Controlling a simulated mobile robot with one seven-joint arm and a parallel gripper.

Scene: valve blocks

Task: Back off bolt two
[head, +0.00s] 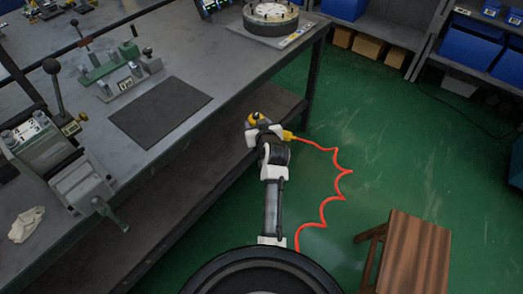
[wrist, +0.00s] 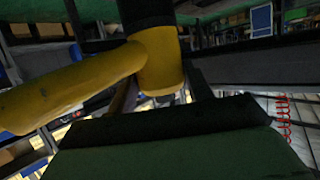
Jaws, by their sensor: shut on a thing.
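My gripper (head: 262,127) is in front of the bench's front edge, over the floor. It is shut on a yellow tool (head: 288,135) with a red coiled hose. In the wrist view the yellow tool (wrist: 158,60) has a dark upper part and fills the upper left. A round grey flange (head: 270,18) with a pale face and small studs or bolts sits at the bench's far right end, well apart from my gripper. Bolt two cannot be picked out at this size. The tool's working end is not clear.
The grey bench (head: 235,60) holds a dark mat (head: 160,110), a green clamp fixture (head: 110,65) and a lever-handled vise-like block (head: 45,150). A white cloth (head: 25,224) lies at the left. A wooden stool (head: 415,255) stands lower right. Green floor (head: 400,140) is open between.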

